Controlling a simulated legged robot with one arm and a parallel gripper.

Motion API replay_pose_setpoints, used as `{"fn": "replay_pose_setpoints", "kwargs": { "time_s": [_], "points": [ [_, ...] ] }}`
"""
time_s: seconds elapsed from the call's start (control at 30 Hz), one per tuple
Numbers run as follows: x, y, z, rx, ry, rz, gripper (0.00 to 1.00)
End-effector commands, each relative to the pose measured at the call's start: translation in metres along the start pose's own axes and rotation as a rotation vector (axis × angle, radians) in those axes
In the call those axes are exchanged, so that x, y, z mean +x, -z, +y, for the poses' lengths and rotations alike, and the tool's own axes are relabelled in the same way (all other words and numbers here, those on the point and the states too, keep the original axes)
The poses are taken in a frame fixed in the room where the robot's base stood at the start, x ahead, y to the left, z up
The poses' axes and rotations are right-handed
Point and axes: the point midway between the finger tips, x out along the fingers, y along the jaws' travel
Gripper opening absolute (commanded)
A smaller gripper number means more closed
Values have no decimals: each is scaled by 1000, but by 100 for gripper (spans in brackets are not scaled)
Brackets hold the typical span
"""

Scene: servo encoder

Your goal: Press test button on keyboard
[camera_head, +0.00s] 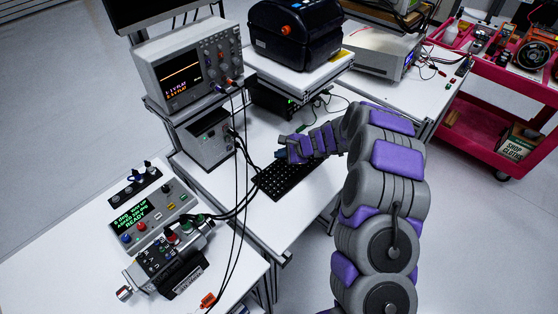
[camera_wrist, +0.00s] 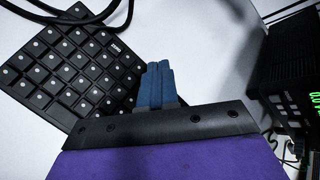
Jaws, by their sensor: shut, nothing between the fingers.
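A black keyboard (camera_head: 283,181) with rows of square keys lies on the white table in front of my arm. In the wrist view the keyboard (camera_wrist: 70,65) fills the upper left, and one key near its upper right corner, the labelled key (camera_wrist: 116,47), carries small white lettering too small to read surely. My gripper (camera_head: 281,154) is at the keyboard's far edge in the head view. In the wrist view my gripper's blue fingers (camera_wrist: 158,68) are together and empty, beside the keyboard's right edge. I cannot tell their height above the table.
An oscilloscope (camera_head: 187,63) stands on a shelf at the back left. A control box with a green display (camera_head: 142,212) is on the front left table. Black cables (camera_head: 238,170) run left of the keyboard. A black box (camera_wrist: 289,75) stands right of my fingers. A label printer (camera_head: 295,32) stands behind.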

Motion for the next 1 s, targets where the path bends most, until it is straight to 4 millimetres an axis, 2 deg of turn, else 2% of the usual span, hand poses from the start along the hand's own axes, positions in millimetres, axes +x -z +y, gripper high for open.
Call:
{"fn": "replay_pose_setpoints", "kwargs": {
  "time_s": [1.0],
  "points": [
    [5, 5, 5, 0, 0, 0, 0]
  ]
}}
